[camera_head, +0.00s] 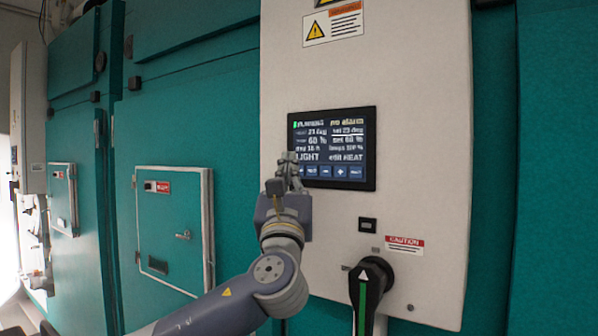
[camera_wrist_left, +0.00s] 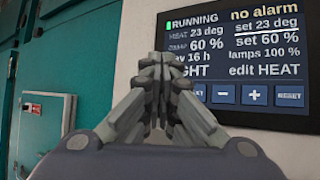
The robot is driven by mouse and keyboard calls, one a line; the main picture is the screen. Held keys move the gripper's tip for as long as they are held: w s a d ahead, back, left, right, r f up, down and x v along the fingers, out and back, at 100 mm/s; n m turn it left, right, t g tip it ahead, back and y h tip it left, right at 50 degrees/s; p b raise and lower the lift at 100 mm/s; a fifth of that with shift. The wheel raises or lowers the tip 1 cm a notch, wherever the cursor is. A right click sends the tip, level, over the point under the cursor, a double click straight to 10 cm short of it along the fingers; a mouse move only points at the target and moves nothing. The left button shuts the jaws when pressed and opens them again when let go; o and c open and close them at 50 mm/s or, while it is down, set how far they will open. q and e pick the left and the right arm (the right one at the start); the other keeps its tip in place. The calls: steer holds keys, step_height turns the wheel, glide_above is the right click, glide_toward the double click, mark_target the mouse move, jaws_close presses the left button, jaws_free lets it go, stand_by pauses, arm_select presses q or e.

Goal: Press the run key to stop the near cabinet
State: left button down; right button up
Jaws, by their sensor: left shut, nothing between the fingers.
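The near cabinet's control screen (camera_head: 345,140) is a dark panel on a pale cabinet front. It reads RUNNING with a green mark, and "no alarm". In the left wrist view, the screen (camera_wrist_left: 265,62) shows a row of blue keys along its bottom, including minus, plus and RESET. The key at the left end of the row is hidden behind my fingers, and I cannot read its label. My left gripper (camera_head: 289,160) is shut and empty at the screen's lower left edge. Its fingers (camera_wrist_left: 163,62) point at the panel; I cannot tell if they touch it. My right gripper is out of view.
A black rotary handle (camera_head: 372,280) with a green stripe sticks out below the screen, under a small black switch (camera_head: 368,225) and a caution label (camera_head: 404,244). A teal door with a small framed hatch (camera_head: 172,225) stands to the left.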

arm_select(q)
steer(key=shift+w, duration=0.1)
stand_by(0.6)
steer(key=shift+w+d, duration=0.25)
steer(key=shift+w, duration=0.05)
steer(key=shift+w+d, duration=0.1)
steer(key=shift+w, duration=0.15)
stand_by(0.6)
steer(key=shift+s, duration=0.1)
steer(key=shift+s+a, duration=0.4)
steer(key=shift+s, duration=0.15)
steer(key=s, duration=0.1)
steer(key=s+a+b, duration=0.1)
steer(key=s, duration=0.1)
steer(key=s+a, duration=0.1)
steer(key=shift+s+a, duration=0.15)
steer(key=shift+s, duration=0.05)
stand_by(0.4)
